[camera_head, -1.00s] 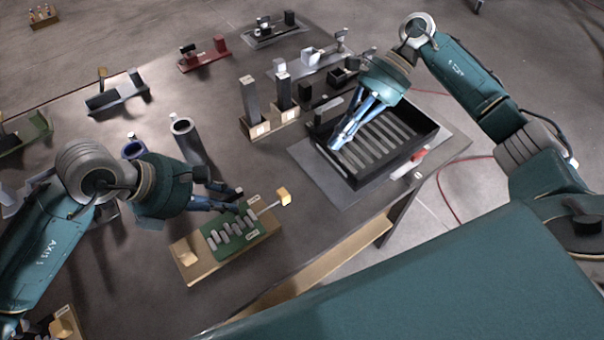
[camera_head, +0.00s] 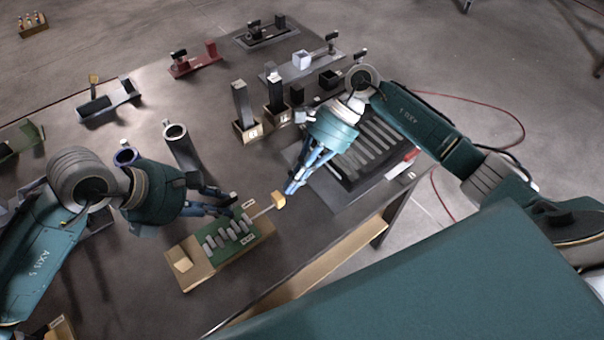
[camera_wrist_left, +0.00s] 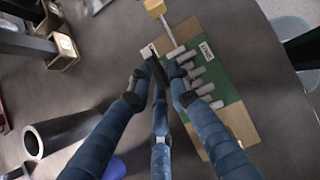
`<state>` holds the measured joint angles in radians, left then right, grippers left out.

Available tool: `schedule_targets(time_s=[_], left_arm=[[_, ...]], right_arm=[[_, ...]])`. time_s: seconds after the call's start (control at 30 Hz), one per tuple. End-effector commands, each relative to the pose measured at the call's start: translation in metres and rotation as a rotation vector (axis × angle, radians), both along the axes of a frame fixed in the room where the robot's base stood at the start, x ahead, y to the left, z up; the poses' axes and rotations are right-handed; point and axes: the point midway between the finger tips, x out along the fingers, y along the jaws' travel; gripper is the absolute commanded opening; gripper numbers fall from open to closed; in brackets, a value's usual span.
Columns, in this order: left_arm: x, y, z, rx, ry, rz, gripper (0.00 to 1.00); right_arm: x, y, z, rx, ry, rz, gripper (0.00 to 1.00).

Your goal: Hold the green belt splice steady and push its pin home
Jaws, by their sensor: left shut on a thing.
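The green belt splice (camera_head: 232,239) lies on a tan wooden board (camera_head: 196,277), with a row of grey knuckles along it. Its pin (camera_head: 262,212) sticks out of the knuckle row to the upper right and ends in a yellow block head (camera_head: 279,200).
A black slatted tray (camera_head: 375,150) stands behind my right gripper. Two dark posts in tan bases (camera_head: 248,128) stand farther back. A grey tube (camera_head: 180,145) and a blue-rimmed tube (camera_head: 126,156) stand near my left arm. The table's front edge runs close below the board.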

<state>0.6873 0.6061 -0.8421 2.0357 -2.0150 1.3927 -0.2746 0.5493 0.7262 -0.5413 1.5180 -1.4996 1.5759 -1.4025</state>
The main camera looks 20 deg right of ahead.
Motion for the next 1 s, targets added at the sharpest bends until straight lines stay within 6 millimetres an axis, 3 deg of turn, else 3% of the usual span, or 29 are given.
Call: schedule_targets(time_s=[0.03, 0.33, 0.7, 1.0], left_arm=[[-0.006, 0.003, -0.009, 0.016, 0.02, -0.004, 0.0], [-0.006, 0.003, -0.009, 0.016, 0.019, -0.003, 0.0], [-0.006, 0.003, -0.009, 0.016, 0.018, -0.004, 0.0], [-0.005, 0.003, -0.009, 0.016, 0.019, -0.003, 0.0]], right_arm=[[0.0, 0.001, -0.001, 0.0, 0.0, 0.0, 0.0], [-0.001, 0.003, -0.001, 0.0, -0.001, 0.001, 0.0], [-0.016, 0.062, 0.0, 0.002, -0.001, 0.004, 0.0], [-0.017, 0.066, 0.0, 0.003, 0.001, 0.001, 0.0]])
